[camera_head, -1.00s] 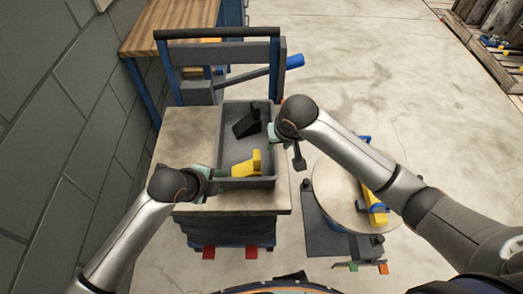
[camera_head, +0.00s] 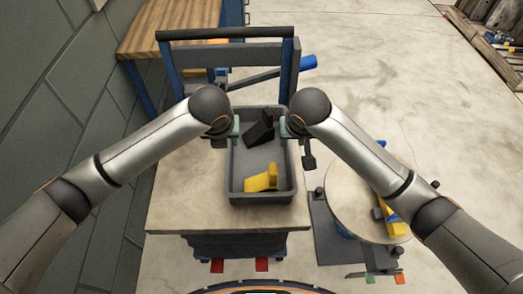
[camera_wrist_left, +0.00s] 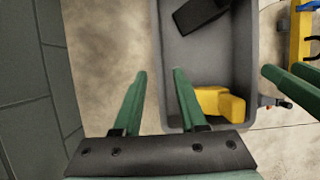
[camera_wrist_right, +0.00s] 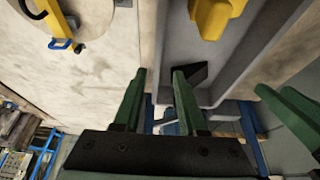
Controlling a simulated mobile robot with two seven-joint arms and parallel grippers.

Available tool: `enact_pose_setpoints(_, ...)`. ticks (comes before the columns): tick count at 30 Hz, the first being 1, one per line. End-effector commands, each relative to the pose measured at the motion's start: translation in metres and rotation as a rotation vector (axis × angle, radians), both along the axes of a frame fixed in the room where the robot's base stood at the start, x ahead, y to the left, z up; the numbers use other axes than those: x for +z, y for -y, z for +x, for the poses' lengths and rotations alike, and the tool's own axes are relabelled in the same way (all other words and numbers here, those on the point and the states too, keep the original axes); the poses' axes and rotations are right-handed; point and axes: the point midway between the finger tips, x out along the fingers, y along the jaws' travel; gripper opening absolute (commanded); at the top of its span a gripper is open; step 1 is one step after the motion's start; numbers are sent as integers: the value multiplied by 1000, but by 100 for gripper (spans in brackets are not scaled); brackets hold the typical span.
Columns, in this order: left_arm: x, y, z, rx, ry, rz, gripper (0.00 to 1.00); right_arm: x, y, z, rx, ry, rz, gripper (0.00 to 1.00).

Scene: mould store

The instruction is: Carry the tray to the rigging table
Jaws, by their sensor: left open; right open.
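The tray (camera_head: 262,199) is grey and open-topped. It rests on a pale-topped cart (camera_head: 185,205) and holds a yellow part (camera_head: 261,179) and a black angled part (camera_head: 259,128). My left gripper (camera_head: 236,127) is at the tray's left wall. In the left wrist view its open fingers (camera_wrist_left: 160,72) appear on either side of that wall. My right gripper (camera_head: 284,127) is at the right wall, its open fingers (camera_wrist_right: 159,72) likewise on either side of it. Neither is closed on the wall. Which surface is the rigging table I cannot tell.
The cart's dark push handle (camera_head: 224,34) stands behind the tray, with a blue-ended bar (camera_head: 308,62) beside it. A wooden bench (camera_head: 170,28) is at the back left along the grey wall. A round-topped stand (camera_head: 350,195) is close on the right.

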Motion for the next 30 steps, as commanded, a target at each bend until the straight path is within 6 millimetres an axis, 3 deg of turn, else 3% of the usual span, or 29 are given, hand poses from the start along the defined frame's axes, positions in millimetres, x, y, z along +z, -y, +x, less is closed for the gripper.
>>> enact_pose_setpoints(11, -12, 0, 4, 4, -3, -3, 41, -11, 0, 4, -1, -3, -1, 41)
enact_pose_setpoints(22, -74, -1, 29, 6, -4, -2, 41, -73, 0, 30, -2, -3, -2, 41)
enact_pose_setpoints(30, -105, 0, 43, 3, -1, -3, 41, -105, -1, 43, 0, -2, 0, 41)
